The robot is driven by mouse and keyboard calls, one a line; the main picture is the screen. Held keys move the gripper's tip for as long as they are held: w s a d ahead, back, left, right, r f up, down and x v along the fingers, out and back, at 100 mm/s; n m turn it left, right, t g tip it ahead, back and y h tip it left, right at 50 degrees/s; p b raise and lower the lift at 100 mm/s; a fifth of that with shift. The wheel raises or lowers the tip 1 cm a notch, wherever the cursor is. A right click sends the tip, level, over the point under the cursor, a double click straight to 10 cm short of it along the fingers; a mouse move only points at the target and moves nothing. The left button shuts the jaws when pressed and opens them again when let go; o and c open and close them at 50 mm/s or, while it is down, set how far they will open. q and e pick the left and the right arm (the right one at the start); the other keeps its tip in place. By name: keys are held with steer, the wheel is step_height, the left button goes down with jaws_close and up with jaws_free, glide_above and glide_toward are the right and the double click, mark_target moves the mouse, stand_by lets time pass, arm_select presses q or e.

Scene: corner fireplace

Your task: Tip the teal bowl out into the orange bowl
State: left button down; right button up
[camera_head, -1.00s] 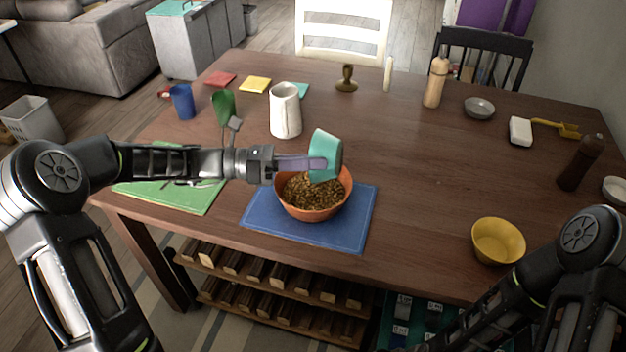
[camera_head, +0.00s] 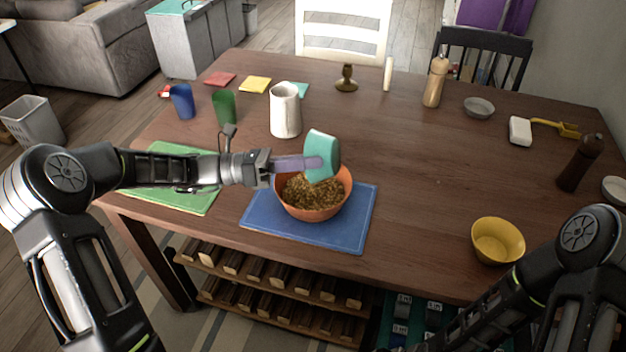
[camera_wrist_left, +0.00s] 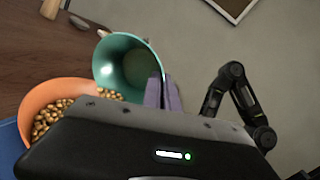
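My left gripper (camera_head: 312,163) is shut on the wall of the teal bowl (camera_head: 322,152). It holds the bowl tipped on its side just above the orange bowl (camera_head: 312,213). The orange bowl stands upright on a blue mat and holds a heap of brown pieces. In the left wrist view the teal bowl (camera_wrist_left: 118,62) shows its inside, and I see no pieces in the part that shows. The orange bowl (camera_wrist_left: 50,92) with its pieces is beside it there, partly hidden by my gripper body. My right arm is at the lower right, its gripper out of view.
The blue mat (camera_head: 345,232) lies near the table's front edge. A white pitcher (camera_head: 285,112) and a green cup (camera_head: 224,108) stand behind the left arm. A yellow bowl (camera_head: 497,240) stands at the right. The table's middle right is clear.

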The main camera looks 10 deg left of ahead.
mark_target(323, 170)
arm_select(q)
steer(key=shift+a+h, duration=0.35)
steer(key=shift+h, duration=0.15)
steer(key=d+y, duration=0.2)
steer(key=d+m+g+y+b, duration=0.1)
steer(key=y, duration=0.2)
steer(key=shift+d+f, duration=0.1)
steer(key=shift+d, duration=0.25)
steer(key=shift+d, duration=0.1)
